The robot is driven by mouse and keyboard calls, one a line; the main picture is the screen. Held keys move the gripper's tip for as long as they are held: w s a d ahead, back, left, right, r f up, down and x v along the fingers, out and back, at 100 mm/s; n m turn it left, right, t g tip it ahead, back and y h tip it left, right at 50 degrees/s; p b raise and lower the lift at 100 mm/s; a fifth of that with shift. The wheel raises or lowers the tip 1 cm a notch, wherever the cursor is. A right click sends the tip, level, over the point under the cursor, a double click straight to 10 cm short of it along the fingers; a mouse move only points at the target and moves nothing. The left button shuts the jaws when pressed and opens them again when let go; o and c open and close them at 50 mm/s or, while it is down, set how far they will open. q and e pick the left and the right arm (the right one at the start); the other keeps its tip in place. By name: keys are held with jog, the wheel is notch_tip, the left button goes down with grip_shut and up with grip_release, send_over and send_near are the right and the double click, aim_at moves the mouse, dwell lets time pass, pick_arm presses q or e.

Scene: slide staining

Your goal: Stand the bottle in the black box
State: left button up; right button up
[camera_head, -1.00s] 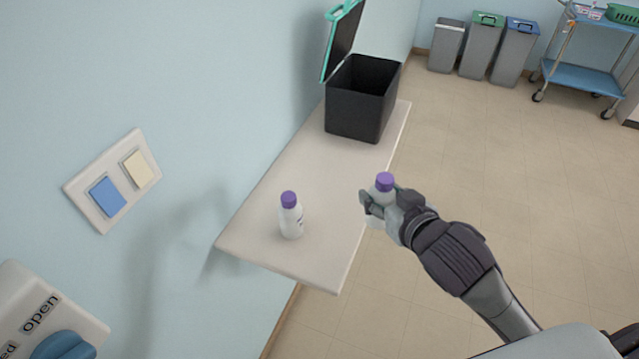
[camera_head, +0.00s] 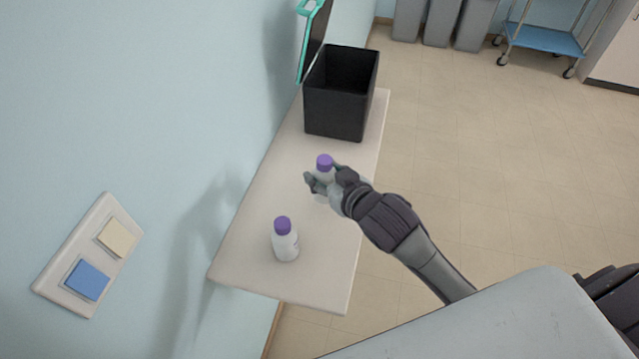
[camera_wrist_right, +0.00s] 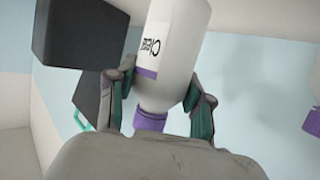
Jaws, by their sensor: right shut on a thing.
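A white bottle with a purple cap (camera_head: 325,162) is in my right gripper (camera_head: 322,186), over the shelf between the box and a second bottle. In the right wrist view my right gripper's fingers (camera_wrist_right: 160,103) are shut on this bottle (camera_wrist_right: 172,50), which has a printed label and a purple band. The black box (camera_head: 338,100) stands at the shelf's far end, its teal-rimmed lid (camera_head: 313,35) open against the wall. The box (camera_wrist_right: 70,35) also shows in the right wrist view. Its floor is dark. My left gripper is not in view.
A second white bottle with a purple cap (camera_head: 285,243) stands on the near part of the pale shelf (camera_head: 255,262). A wall switch plate (camera_head: 60,281) is at the left. Grey bins (camera_head: 440,22) and a blue cart (camera_head: 545,40) stand far off on the floor.

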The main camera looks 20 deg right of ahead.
jog(key=shift+w+a+f, duration=0.15)
jog(key=shift+w+a, duration=0.05)
jog(key=shift+a, duration=0.1)
jog(key=shift+f, duration=0.3)
notch_tip(320, 180, down, 2)
jog(key=shift+f+p, duration=0.25)
jog(key=shift+p, duration=0.05)
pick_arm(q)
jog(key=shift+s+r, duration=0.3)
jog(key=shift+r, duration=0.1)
pick_arm(e)
jog(key=shift+f, duration=0.55)
jog(key=o, duration=0.8)
jog(key=shift+f, duration=0.2)
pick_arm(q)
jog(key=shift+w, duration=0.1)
pick_arm(e)
jog(key=o, duration=0.4)
jog(key=shift+o, duration=0.2)
jog(key=shift+r, duration=0.1)
